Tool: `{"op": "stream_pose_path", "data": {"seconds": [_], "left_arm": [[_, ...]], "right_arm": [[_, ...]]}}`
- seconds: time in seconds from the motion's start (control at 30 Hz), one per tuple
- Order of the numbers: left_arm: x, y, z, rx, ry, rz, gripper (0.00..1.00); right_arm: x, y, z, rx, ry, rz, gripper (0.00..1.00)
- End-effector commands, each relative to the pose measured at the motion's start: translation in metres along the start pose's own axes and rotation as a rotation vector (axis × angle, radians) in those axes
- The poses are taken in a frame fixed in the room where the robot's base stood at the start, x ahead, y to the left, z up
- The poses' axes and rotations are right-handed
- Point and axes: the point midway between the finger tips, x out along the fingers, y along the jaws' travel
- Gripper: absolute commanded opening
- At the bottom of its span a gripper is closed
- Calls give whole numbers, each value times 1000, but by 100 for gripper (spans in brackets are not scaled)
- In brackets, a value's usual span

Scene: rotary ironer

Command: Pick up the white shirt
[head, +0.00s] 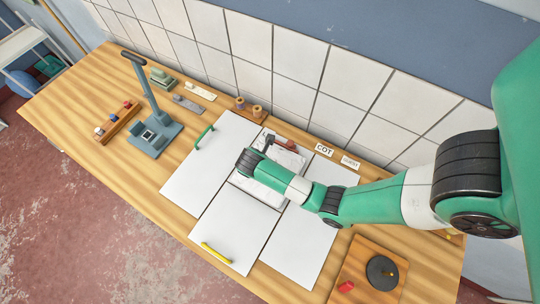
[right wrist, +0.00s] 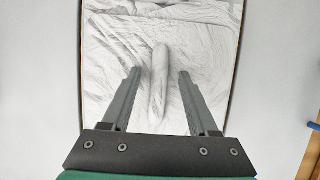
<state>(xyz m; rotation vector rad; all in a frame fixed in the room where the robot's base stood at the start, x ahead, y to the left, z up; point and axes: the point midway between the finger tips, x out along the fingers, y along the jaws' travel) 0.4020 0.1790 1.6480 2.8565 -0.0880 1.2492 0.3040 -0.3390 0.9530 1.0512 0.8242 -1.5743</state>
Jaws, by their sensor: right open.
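The white shirt (head: 287,157) lies wrinkled in a roughly square area between white panels on the wooden table. My right arm covers part of it in the head view. In the right wrist view the white cloth (right wrist: 215,40) fills the middle, with a raised lengthwise fold between my fingers. My right gripper (right wrist: 160,71) is open over the cloth, one finger on each side of that fold. Whether the fingers touch the cloth is unclear. My left gripper is not in view.
White panels surround the shirt; one has a green handle (head: 204,137), another a yellow handle (head: 216,253). A blue-grey press-like stand (head: 155,133) is at left. A wooden board (head: 350,272) with a dark disc is front right. A tiled wall (head: 300,60) bounds the back.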

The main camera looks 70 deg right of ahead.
Motion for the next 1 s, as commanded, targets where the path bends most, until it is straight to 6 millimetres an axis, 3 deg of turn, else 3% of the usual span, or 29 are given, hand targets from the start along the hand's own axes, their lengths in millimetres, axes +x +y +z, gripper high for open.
{"op": "stream_pose_path", "data": {"seconds": [0.5,0.83,1.0], "left_arm": [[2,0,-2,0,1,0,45],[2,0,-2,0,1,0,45],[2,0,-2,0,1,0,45]], "right_arm": [[0,0,0,0,0,0,58],[0,0,0,0,0,0,0],[1,0,0,0,0,0,0]]}}
